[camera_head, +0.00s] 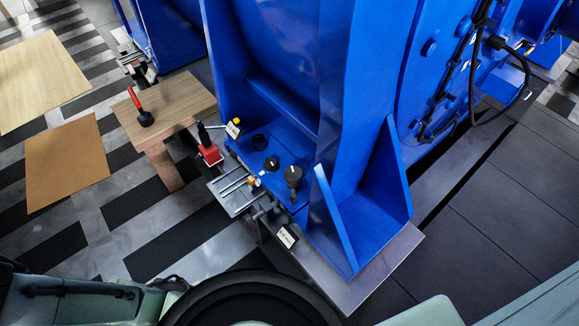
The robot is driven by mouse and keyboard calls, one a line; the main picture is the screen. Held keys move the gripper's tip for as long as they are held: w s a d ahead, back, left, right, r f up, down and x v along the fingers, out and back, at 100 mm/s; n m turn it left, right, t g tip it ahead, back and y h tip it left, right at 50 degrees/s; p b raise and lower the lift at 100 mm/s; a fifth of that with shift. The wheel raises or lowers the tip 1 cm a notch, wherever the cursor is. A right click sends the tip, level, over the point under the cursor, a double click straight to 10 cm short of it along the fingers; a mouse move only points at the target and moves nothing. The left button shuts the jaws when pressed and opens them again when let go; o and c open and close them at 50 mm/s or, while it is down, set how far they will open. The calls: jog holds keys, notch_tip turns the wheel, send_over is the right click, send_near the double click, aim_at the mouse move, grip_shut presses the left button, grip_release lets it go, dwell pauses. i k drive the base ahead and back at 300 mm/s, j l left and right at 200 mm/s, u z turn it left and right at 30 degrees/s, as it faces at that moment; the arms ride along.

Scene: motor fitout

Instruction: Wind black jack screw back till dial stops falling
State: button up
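The big blue motor frame (345,120) stands on a grey metal base plate (385,262). Near its foot stand a dark upright knob or bolt head (293,176) and lower black round parts, one of them at its left (271,163). A small dark screw-like part (266,211) sits by the plate's edge; I cannot tell which of these is the black jack screw. A small white-faced gauge (233,128) with a yellow side stands by a red block (209,154). A second black-and-white box (287,236) sits lower; no reading is legible. My gripper is not in view.
A wooden bench (178,97) at left holds a red-handled tool (138,103) with a black base. A metal bracket with slim bars (232,192) juts left from the foot. Brown boards (66,160) lie further left. Parts of my own body fill the bottom edge.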

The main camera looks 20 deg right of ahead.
aim_at(293, 175)
jog(key=k+j+u, duration=0.1)
jog(key=k+u, duration=0.2)
jog(key=k, duration=0.75)
